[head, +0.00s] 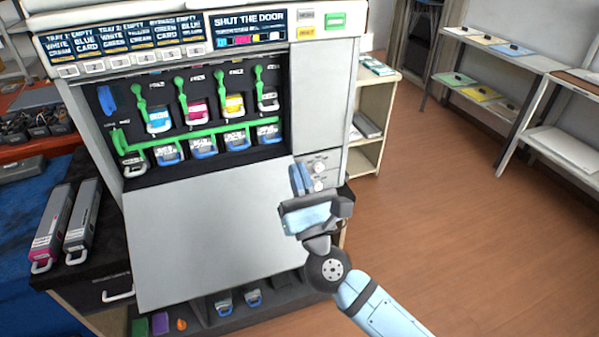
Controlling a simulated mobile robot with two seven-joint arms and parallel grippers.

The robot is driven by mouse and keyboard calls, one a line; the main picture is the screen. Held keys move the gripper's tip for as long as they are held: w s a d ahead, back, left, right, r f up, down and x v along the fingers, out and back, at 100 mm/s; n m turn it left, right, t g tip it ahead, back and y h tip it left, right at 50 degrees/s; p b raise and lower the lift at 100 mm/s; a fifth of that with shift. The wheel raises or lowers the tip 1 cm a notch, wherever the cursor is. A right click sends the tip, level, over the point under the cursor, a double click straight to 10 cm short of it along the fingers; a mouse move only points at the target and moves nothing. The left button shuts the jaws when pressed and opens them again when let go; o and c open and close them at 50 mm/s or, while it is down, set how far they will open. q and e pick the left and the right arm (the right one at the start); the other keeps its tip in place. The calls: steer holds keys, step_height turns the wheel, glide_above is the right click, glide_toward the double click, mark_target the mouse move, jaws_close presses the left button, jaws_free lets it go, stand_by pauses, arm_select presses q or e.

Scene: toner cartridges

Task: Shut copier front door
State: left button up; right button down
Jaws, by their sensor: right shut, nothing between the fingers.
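The copier (325,95) stands in the middle of the head view, and its display (250,25) reads "SHUT THE DOOR". Its front door (215,225) is a large pale panel hanging down open below the toner bay. Inside the bay, several toner cartridges (232,103) with coloured fronts sit behind green levers, above a green bar (205,140). My right gripper (300,180) is shut and empty. It appears at the door's upper right corner, in front of the knobs (319,175); I cannot tell whether it touches the door. My left gripper is not in view.
Two loose toner cartridges (82,215) lie on a dark cabinet (90,275) at left. A low shelf with small items (238,300) is under the door. A cream shelf unit (372,110) stands right of the copier. The wooden floor (470,220) at right is clear.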

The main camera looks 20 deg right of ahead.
arm_select(q)
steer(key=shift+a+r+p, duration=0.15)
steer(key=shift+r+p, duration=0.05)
steer(key=shift+p, duration=0.9)
arm_select(e)
steer(key=x, duration=1)
steer(key=shift+w, duration=0.35)
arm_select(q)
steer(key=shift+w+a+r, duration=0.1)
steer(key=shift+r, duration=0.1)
arm_select(e)
steer(key=shift+r, duration=0.15)
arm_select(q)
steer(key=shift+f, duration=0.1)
